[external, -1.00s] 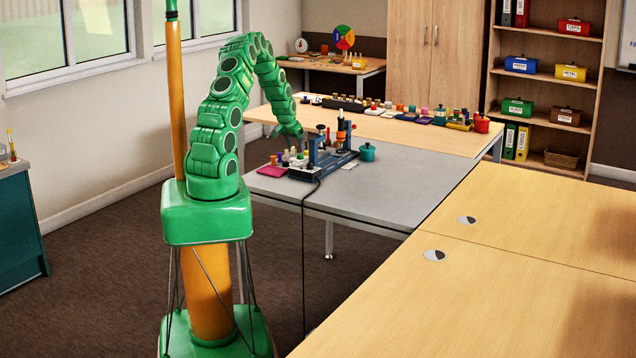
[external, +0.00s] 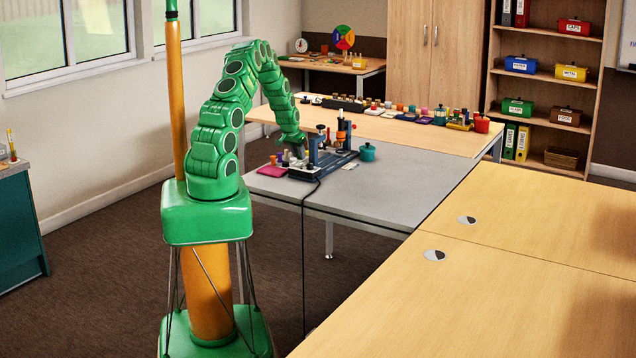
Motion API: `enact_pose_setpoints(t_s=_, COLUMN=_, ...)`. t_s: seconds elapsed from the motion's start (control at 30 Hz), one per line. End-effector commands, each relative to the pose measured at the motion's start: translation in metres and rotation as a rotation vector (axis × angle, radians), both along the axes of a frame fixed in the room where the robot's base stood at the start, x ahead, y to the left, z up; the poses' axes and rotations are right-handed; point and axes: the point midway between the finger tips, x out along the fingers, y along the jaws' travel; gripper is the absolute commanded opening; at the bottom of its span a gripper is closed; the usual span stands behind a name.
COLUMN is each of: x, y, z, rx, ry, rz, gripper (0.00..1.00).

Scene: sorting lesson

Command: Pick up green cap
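My gripper (external: 297,154) is at the end of my green arm, low over the left end of the dark blue fixture (external: 334,161) on the grey table. It is too small and too close to the small pieces there to tell whether it is open or shut. A few small pieces, one of them pale (external: 281,158), show beside it; others are hidden behind it. I cannot pick out a green cap for certain. A teal-green lidded pot (external: 367,152) stands on the grey table, right of the fixture and apart from my gripper.
A black cable hangs over the front edge. The wooden table behind (external: 398,129) carries a row of small coloured items. The grey table's right part is clear.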

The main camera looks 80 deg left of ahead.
Motion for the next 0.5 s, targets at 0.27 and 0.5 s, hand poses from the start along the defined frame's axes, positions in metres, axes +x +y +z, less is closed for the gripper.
enact_pose_setpoints(t_s=0.27, x=0.0000, y=0.0000, z=0.0001, rx=0.000, ry=0.000, rz=0.000, gripper=0.00)
enact_pose_setpoints(t_s=0.5, x=0.0000, y=0.0000, z=0.0001, rx=0.000, ry=0.000, rz=0.000, gripper=0.00)
